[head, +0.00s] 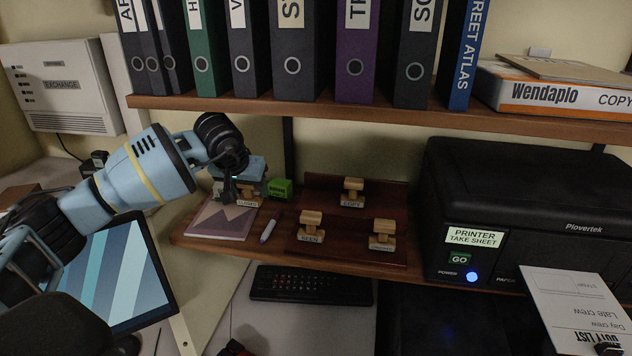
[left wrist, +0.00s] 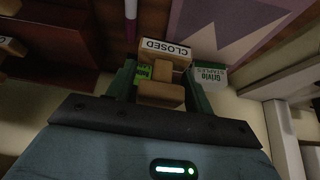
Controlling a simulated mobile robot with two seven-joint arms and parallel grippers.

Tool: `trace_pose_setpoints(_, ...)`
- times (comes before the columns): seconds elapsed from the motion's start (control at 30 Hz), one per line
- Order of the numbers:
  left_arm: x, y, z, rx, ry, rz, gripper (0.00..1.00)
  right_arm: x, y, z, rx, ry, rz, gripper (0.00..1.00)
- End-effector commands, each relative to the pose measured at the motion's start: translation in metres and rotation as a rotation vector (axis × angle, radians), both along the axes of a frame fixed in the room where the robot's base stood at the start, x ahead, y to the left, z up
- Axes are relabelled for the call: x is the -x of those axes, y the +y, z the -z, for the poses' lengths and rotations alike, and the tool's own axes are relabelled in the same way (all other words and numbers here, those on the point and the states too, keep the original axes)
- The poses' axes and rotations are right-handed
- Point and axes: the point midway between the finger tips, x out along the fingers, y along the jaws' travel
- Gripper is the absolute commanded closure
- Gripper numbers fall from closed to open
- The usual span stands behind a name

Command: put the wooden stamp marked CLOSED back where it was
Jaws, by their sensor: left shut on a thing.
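The wooden stamp marked CLOSED (head: 247,202) is between the fingers of my left gripper (head: 232,186), at the left end of the shelf. The left wrist view shows the stamp (left wrist: 162,72) with its CLOSED label, gripped by the left gripper (left wrist: 158,88). The stamp is close to the mauve book (head: 218,222); I cannot tell if it touches anything below. The dark brown stamp board (head: 345,243) lies to the right, with three stamps: COPY (head: 353,192), one at front left (head: 310,226) and one at front right (head: 382,234). Its back-left part is bare.
A green box (head: 280,188) stands between the held stamp and the board. A purple-capped marker (head: 269,230) lies in front. A staples box (left wrist: 208,76) is near the gripper in the left wrist view. The binder shelf (head: 330,109) is above; the black printer (head: 520,200) stands right.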

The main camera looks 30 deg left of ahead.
Motion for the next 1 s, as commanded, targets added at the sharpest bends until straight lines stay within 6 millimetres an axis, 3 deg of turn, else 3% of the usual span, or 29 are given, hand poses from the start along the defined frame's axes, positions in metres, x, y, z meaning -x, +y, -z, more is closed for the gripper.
trace_pose_setpoints(0.2,-0.031,-0.043,-0.001,0.002,-0.002,0.004,0.63,0.000,0.000,0.000,0.000,-0.001,0.000,1.00)
trace_pose_setpoints(0.47,-0.063,-0.085,0.002,0.001,0.003,0.003,0.63,0.006,0.001,0.007,-0.002,0.017,0.000,1.00)
trace_pose_setpoints(0.87,-0.074,-0.098,0.000,0.000,0.000,0.001,0.63,0.010,0.002,0.010,-0.005,0.030,0.001,1.00)
trace_pose_setpoints(1.0,-0.083,-0.110,0.003,0.001,0.003,0.003,0.63,0.014,0.003,0.016,-0.008,0.043,0.001,1.00)
